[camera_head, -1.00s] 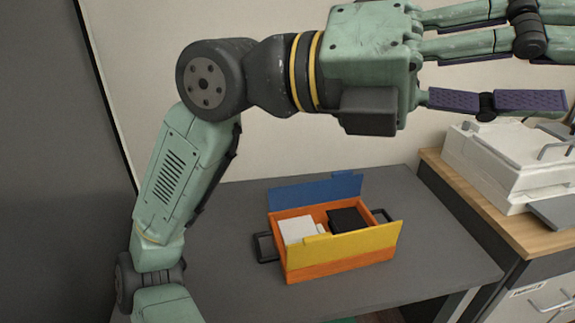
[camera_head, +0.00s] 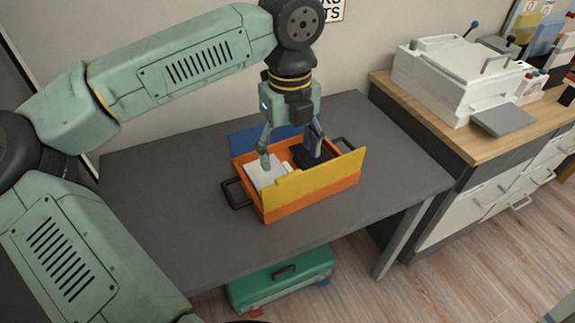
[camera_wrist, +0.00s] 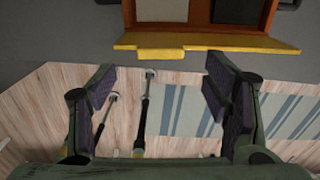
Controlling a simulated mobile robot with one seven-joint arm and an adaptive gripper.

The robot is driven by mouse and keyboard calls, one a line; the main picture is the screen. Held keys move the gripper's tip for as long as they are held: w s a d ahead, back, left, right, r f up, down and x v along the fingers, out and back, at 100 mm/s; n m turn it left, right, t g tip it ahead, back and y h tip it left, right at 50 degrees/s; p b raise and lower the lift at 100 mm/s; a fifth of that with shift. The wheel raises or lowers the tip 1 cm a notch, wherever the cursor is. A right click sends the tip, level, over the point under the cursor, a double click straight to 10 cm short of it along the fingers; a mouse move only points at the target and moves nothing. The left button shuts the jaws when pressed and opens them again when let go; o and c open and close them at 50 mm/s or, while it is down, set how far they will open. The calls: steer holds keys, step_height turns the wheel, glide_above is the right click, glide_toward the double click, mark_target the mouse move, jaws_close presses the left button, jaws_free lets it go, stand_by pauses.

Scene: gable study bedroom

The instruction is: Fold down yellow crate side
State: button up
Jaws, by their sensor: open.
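The orange crate (camera_head: 296,203) stands on the grey table with its yellow side (camera_head: 325,178) upright along the near edge. Its blue side (camera_head: 252,140) stands up at the back. My gripper (camera_head: 291,158) points down above the crate, fingers spread and empty. In the head view, its fingers overlap the crate's inside and a white item (camera_head: 262,176) and black item (camera_head: 305,158) there. In the wrist view, the yellow side (camera_wrist: 200,41) runs across the top, beyond my open fingers (camera_wrist: 162,80) and apart from them. Their height above it is hard to judge.
Black handles (camera_head: 233,193) stick out at the crate's ends. The grey table (camera_head: 160,220) is clear to the left and in front. A green case (camera_head: 280,278) is on the floor below. A wood-topped cabinet (camera_head: 450,140) with a white machine (camera_head: 440,80) stands at right.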

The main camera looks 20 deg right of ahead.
mark_target(289, 175)
steer(key=shift+f+p, duration=0.35)
steer(key=shift+f, duration=2.35)
steer(key=shift+c, duration=0.5)
jaws_close()
